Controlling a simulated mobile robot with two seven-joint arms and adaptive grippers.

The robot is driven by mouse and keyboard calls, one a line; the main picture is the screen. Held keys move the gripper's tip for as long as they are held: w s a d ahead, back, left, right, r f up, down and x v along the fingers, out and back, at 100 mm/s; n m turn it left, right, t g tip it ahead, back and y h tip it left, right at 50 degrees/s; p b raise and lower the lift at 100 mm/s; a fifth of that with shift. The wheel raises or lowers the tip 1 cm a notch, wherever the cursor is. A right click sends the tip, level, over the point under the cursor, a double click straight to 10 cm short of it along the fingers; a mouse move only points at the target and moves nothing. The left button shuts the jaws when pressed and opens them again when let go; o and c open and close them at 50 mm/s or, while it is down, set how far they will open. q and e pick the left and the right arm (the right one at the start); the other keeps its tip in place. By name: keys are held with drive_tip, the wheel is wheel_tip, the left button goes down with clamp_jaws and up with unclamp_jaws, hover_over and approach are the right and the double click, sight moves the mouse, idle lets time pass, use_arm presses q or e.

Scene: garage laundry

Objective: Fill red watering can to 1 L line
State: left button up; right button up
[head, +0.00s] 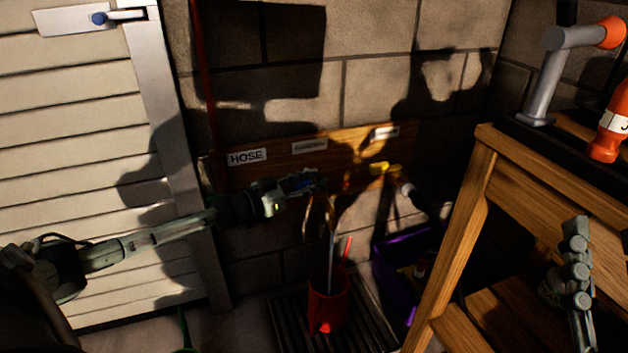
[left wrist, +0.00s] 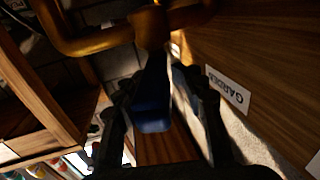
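The red watering can (head: 328,305) stands on a dark slatted grate below the taps; its level line cannot be read. A thin pale streak (head: 332,255) runs down into its top and looks like water. My left gripper (head: 305,184) is at the tap with the blue lever, under the middle label. In the left wrist view the blue lever (left wrist: 152,105) lies between the fingers of the open gripper (left wrist: 160,105), with gaps showing beside it. The brass tap body (left wrist: 150,28) is just beyond. My right gripper (head: 575,240) is at the lower right by the bench; its fingers are unclear.
A wooden board (head: 345,150) carries the labels, one reading HOSE; the wrist view shows a GARDEN label (left wrist: 228,90). A yellow tap handle (head: 380,168) is to the right. A purple crate (head: 385,250) stands beside the grate. A wooden bench (head: 480,190) limits the right side.

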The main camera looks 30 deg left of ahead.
use_arm(q)
drive_tip(key=shift+w+r, duration=0.1)
drive_tip(key=shift+r, duration=0.05)
wheel_tip(320, 180, up, 10)
idle(0.6)
